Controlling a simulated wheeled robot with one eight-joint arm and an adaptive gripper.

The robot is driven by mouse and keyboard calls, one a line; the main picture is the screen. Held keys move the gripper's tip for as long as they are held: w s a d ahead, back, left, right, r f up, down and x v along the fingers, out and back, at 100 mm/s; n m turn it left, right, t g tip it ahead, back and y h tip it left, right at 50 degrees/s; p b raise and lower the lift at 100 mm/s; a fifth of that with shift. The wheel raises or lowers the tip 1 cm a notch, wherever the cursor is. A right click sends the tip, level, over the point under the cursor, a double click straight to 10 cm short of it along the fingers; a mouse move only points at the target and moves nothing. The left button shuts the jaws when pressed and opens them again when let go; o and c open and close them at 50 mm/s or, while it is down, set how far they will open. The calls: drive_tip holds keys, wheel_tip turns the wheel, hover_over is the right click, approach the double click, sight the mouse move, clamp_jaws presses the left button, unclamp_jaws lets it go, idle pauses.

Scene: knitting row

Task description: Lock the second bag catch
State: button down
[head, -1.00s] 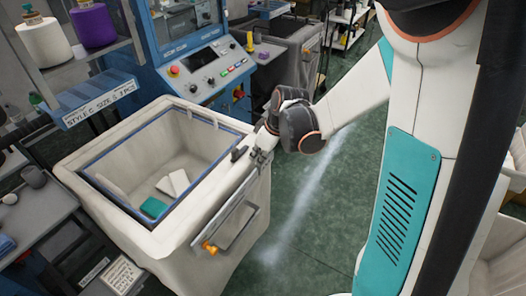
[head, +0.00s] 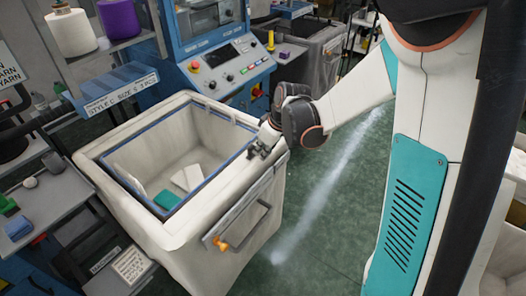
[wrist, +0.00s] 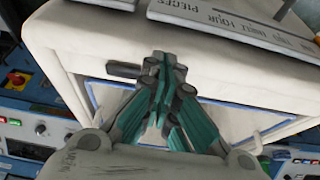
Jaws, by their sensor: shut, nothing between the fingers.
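The bag is a cream fabric-lined bin (head: 130,205) with a blue inner edge; it stands in the left half of the head view. On its near right rim sits a small dark catch (wrist: 125,70), just left of my fingertips in the wrist view. My gripper (wrist: 163,62) is shut and empty, its tips over the cream rim close beside this catch; I cannot tell whether they touch it. In the head view my gripper (head: 260,150) hides most of that spot. An orange piece (head: 221,244) shows at the lower end of the bag's front bar.
A grey plate with lettering (wrist: 240,22) runs along the bag's outer side, with a handle (head: 262,218) below it. White and teal pieces (head: 166,199) lie inside the bag. A blue machine with a control panel (head: 225,65) stands behind. Green floor to the right is clear.

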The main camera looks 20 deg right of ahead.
sight(246, 158)
drive_tip(key=shift+w+a+m, duration=0.15)
drive_tip(key=shift+a+m, duration=0.25)
drive_tip(key=shift+m, duration=0.2)
drive_tip(key=a+m, duration=0.1)
drive_tip(key=w+a+m+h, duration=0.1)
drive_tip(key=m, duration=0.1)
drive_tip(key=shift+t, duration=0.3)
drive_tip(key=m, duration=0.1)
drive_tip(key=w+a+m+h, duration=0.1)
drive_tip(key=m, duration=0.1)
drive_tip(key=w+m+h, duration=0.1)
drive_tip(key=shift+w+a+m+b, duration=0.15)
drive_tip(key=shift+a+m+b, duration=0.15)
drive_tip(key=shift+a+b, duration=0.05)
drive_tip(key=w+m, duration=0.1)
drive_tip(key=m, duration=0.1)
drive_tip(key=w+m+h, duration=0.1)
drive_tip(key=shift+w+a+m+h, duration=0.1)
drive_tip(key=shift+a+m+h, duration=0.2)
drive_tip(key=shift+a+m, duration=0.1)
drive_tip(key=w+m, duration=0.1)
drive_tip(key=m, duration=0.1)
drive_tip(key=w+m+g+h, duration=0.1)
drive_tip(key=m, duration=0.1)
drive_tip(key=shift+w+d, duration=0.1)
drive_tip(key=shift+w, duration=0.3)
drive_tip(key=shift+w+d, duration=0.1)
drive_tip(key=shift+w, duration=0.2)
